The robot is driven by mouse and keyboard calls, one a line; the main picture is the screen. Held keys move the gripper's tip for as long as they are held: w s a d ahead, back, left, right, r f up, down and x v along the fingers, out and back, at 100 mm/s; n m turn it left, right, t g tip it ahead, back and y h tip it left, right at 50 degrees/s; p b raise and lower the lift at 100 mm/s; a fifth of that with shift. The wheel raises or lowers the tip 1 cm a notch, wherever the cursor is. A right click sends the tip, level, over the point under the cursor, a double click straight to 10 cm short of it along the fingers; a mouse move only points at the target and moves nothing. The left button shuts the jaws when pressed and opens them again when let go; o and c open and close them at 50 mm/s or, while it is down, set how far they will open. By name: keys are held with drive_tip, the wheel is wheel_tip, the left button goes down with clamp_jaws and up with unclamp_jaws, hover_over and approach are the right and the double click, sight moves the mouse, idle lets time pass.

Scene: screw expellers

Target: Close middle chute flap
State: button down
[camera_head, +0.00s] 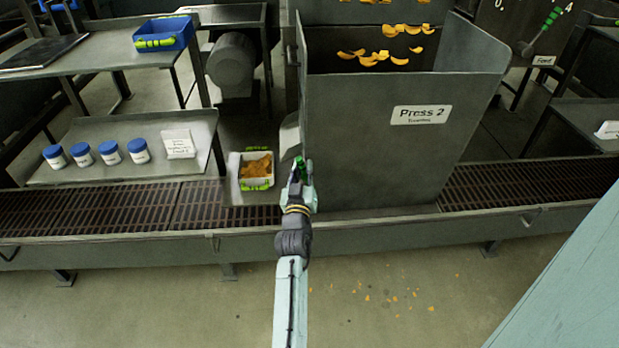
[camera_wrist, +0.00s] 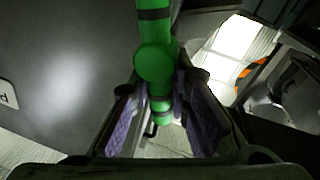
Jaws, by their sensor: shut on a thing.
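The middle press, labelled "Press 2" (camera_head: 395,145), is a large grey hopper. On its left side a grey plate (camera_head: 289,134) sticks out just above my gripper; it looks like the chute flap, but I cannot tell its angle. My gripper (camera_head: 299,172) is low at the press's left front. It is shut on a green handle (camera_wrist: 155,62), which runs between the purple finger pads in the wrist view. In the head view only a small green part of the handle shows at the gripper. Where the handle joins the flap is hidden.
A white bin of orange flakes (camera_head: 256,168) stands left of my gripper. Blue-lidded jars (camera_head: 110,151) stand on the left table (camera_head: 70,172). A blue crate (camera_head: 165,33) is behind. A slatted grate (camera_head: 110,207) runs along the front; flakes lie on the floor.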

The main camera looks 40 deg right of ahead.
drive_tip(key=shift+f+n+p, duration=0.15)
drive_tip(key=shift+n+p, duration=0.35)
drive_tip(key=shift+n, duration=0.7)
drive_tip(key=shift+f, duration=0.1)
drive_tip(key=c, duration=1.5)
unclamp_jaws()
drive_tip(key=shift+o, duration=0.2)
drive_tip(key=shift+a, duration=0.1)
drive_tip(key=v, duration=1.2)
drive_tip(key=shift+t, duration=0.3)
